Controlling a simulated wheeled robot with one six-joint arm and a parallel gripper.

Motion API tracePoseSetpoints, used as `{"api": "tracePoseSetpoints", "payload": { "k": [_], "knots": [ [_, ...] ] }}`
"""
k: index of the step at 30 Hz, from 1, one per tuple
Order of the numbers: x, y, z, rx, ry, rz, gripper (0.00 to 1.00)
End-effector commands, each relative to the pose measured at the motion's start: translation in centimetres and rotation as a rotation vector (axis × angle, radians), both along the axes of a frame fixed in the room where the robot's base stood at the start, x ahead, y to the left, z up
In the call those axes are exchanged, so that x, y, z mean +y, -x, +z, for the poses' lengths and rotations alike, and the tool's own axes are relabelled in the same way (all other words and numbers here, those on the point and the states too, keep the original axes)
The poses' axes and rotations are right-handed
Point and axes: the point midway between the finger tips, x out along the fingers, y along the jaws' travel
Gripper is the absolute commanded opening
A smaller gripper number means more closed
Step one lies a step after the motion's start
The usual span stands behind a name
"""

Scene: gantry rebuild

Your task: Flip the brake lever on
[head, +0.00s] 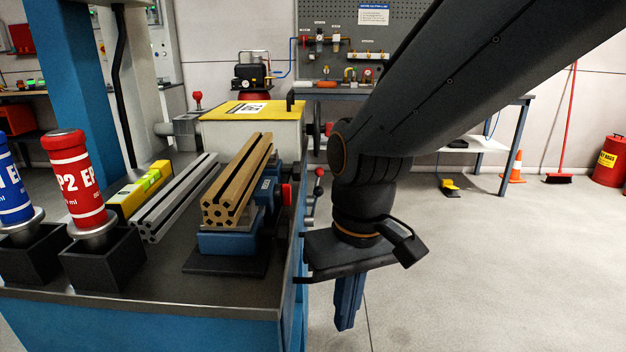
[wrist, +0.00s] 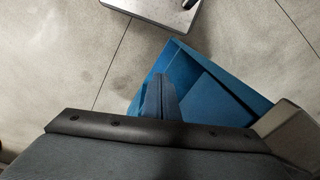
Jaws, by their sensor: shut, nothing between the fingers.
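Several red-knobbed levers show in the head view, and I cannot tell which is the brake lever. A lever with a red ball (head: 319,172) stands at the right side of the blue bench, close to my arm. Another red-knobbed lever (head: 197,97) stands upright on a grey housing at the back left. My gripper (head: 347,318) points down beside the bench's right edge, over the floor, apart from both levers. Its blue fingers (wrist: 158,95) are together and empty in the wrist view. No lever is clearly seen in the wrist view.
The bench top (head: 150,300) holds a brass-coloured profile (head: 238,180) in a blue vise, a grey profile (head: 172,200), a yellow level (head: 135,193), a red cartridge (head: 75,180) and a yellow-topped box (head: 250,125). Open floor (head: 480,270) lies to the right.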

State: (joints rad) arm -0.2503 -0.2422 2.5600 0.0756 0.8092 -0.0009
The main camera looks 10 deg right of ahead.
Motion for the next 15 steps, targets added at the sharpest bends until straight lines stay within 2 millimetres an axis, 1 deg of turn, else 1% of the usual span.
{"api": "tracePoseSetpoints", "payload": {
  "k": [2,5,8,9,11,12,14,15],
  "knots": [
    [-0.1,-0.8,-0.1,-0.015,0.002,-0.019,0.0],
    [-0.5,-3.5,-0.6,-0.073,0.003,-0.088,0.0],
    [-1.2,-8.3,-1.3,-0.178,-0.006,-0.205,0.0],
    [-1.7,-10.6,-1.6,-0.232,-0.016,-0.26,0.0],
    [-2.4,-14.3,-2.0,-0.316,-0.04,-0.346,0.0],
    [-2.8,-16.6,-2.3,-0.371,-0.062,-0.404,0.0],
    [-3.5,-20.0,-2.6,-0.451,-0.104,-0.485,0.0],
    [-4.0,-22.2,-2.8,-0.505,-0.139,-0.535,0.0]
  ]
}}
